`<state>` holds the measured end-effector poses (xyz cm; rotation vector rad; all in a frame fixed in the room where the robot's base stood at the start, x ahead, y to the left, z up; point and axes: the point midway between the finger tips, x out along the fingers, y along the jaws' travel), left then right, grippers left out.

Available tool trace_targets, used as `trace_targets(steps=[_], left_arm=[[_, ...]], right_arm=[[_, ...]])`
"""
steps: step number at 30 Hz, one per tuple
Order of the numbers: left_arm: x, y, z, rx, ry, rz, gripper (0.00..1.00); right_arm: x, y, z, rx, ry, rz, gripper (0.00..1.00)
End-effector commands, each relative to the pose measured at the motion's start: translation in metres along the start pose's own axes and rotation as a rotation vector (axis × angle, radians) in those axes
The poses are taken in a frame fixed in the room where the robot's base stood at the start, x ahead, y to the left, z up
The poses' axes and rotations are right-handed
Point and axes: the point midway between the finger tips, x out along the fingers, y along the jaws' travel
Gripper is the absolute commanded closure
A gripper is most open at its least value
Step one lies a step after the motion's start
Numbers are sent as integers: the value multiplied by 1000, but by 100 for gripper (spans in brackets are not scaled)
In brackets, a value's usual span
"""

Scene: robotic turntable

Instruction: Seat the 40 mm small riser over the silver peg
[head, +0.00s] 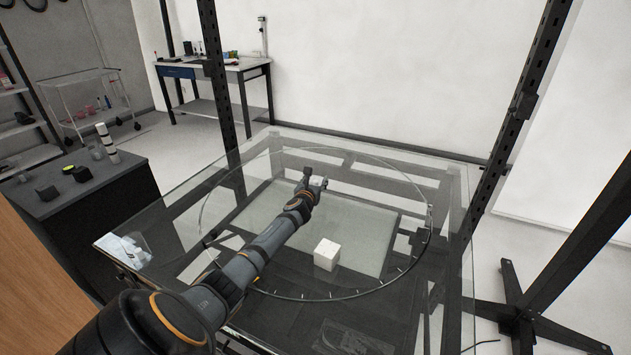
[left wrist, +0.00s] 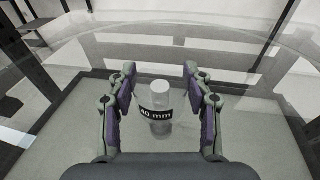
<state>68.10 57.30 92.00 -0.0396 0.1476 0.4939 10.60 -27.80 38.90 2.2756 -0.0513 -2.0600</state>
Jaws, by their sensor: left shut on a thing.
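In the head view my left gripper (head: 318,184) is over the far middle part of the glass turntable (head: 300,297), and the riser is hard to make out there. I cannot make out the silver peg in either view. My right gripper is not in view.
A white cube (head: 326,254) stands on the glass near the front of the turntable. Dark upright posts (head: 222,90) frame the table. A dark cabinet (head: 75,205) with small items is at the left. The glass right of the gripper looks clear.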

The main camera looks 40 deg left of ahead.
Motion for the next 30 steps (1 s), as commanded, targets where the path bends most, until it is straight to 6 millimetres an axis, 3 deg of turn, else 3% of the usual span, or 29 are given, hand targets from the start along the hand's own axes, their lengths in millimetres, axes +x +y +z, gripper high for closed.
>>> trace_targets(steps=[30], left_arm=[[3,0,-20,0,0,0,83]], right_arm=[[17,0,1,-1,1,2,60]])
